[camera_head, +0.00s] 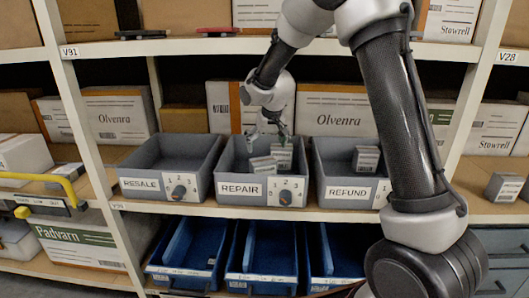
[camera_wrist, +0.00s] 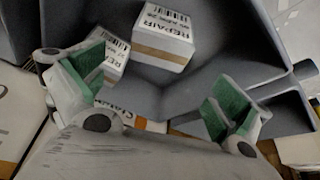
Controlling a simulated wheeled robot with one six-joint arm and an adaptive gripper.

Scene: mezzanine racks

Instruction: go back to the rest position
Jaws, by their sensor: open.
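My gripper (camera_head: 268,133) is over the grey REPAIR bin (camera_head: 240,188) on the middle shelf. In the wrist view my gripper (camera_wrist: 160,92) has its two green-padded fingers wide apart with nothing between them. Two small boxes lie in the REPAIR bin: one box (camera_head: 263,165) near the front and another box (camera_head: 282,157) beside it. In the wrist view, one box (camera_wrist: 163,37) shows a REPAIR label, and the other box (camera_wrist: 112,55) is partly hidden by the left finger. My arm reaches in from the right.
The RESALE bin (camera_head: 143,186) on the left looks empty. The REFUND bin (camera_head: 345,192) on the right holds a small box (camera_head: 366,159). Blue bins (camera_head: 262,278) sit below, and the upper shelf edge (camera_head: 200,47) runs above. Another box (camera_head: 504,187) stands at right.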

